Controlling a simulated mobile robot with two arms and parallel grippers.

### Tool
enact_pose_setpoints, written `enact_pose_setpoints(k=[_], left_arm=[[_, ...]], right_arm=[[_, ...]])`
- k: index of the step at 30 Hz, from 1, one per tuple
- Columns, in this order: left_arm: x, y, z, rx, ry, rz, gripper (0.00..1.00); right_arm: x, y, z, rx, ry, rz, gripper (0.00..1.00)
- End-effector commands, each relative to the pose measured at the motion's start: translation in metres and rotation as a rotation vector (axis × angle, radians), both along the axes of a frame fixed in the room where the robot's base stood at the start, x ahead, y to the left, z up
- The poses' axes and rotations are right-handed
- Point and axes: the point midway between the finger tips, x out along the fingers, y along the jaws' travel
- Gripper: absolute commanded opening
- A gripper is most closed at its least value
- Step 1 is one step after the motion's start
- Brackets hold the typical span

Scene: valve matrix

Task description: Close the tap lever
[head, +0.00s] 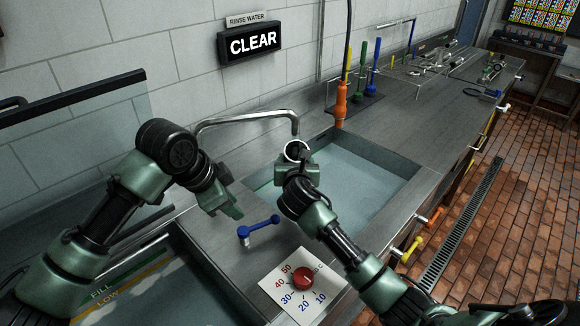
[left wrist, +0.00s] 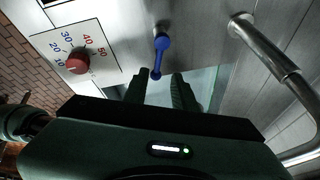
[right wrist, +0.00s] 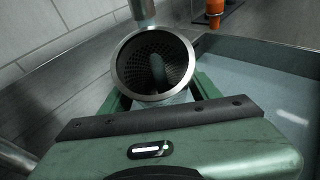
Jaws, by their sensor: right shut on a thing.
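The blue tap lever (head: 260,229) sits on the metal counter between the two basins, and it also shows in the left wrist view (left wrist: 161,56). My left gripper (head: 230,208) is above and left of the lever, its fingers (left wrist: 162,88) apart and empty. The lever's end lies just beyond the fingertips, with no clear contact. The curved tap spout (head: 245,119) ends above a round metal strainer (head: 297,147). My right gripper (head: 299,166) is shut on this strainer. In the right wrist view a grey elongated thing lies inside the strainer (right wrist: 120,65).
A sign reading CLEAR (head: 251,42) hangs under a "RINSE WATER" label. A water-filled basin (head: 370,190) lies beneath my right gripper. A dial plate with a red knob (head: 303,277) is in front of the lever. Coloured tools (head: 362,70) stand behind the basin.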

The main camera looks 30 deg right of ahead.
Motion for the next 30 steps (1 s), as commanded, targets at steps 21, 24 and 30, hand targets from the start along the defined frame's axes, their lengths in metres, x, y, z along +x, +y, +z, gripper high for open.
enact_pose_setpoints(k=[21,24,30], left_arm=[[-0.094,-0.035,-0.053,-0.101,-0.275,0.209,0.0],[-0.091,-0.038,-0.059,-0.103,-0.278,0.217,0.0],[-0.072,-0.052,-0.087,-0.1,-0.279,0.216,0.0]], right_arm=[[0.0,0.0,0.001,-0.001,-0.002,0.0,0.12],[0.0,0.0,0.001,-0.001,-0.002,0.0,0.12],[0.0,0.0,0.001,-0.001,-0.002,0.0,0.12]])
